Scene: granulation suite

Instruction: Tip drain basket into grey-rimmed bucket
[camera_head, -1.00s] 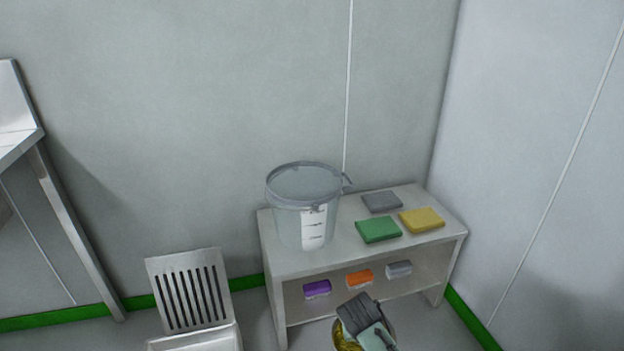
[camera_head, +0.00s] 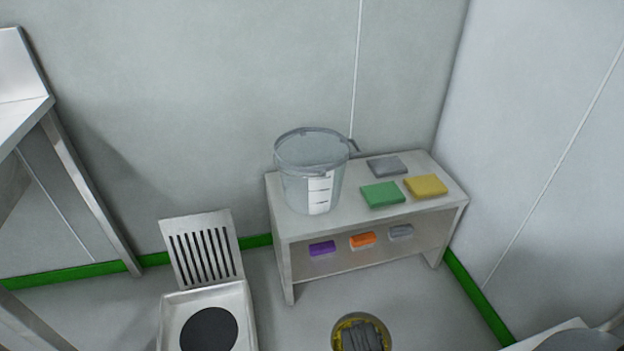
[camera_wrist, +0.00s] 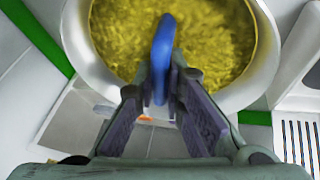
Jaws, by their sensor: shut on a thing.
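The drain basket is a round, pale-rimmed vessel full of yellow granular material, large in the wrist view (camera_wrist: 80,50). My gripper (camera_wrist: 162,88) is shut on its blue handle (camera_wrist: 163,45), which stands up across the opening. In the head view the basket (camera_head: 337,333) shows at the bottom edge, cut off, with a dark ribbed part of my gripper over it. The grey-rimmed bucket (camera_head: 298,185) is clear, with a white scale label and a side handle. It stands upright on the low bench, beyond and apart from the basket.
The low bench (camera_head: 300,228) also carries green (camera_head: 382,194), yellow (camera_head: 426,186) and grey (camera_head: 387,166) blocks on top. Purple, orange and grey blocks sit on its shelf. A slatted steel stand (camera_head: 203,250) with a black disc is left. Walls enclose the corner.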

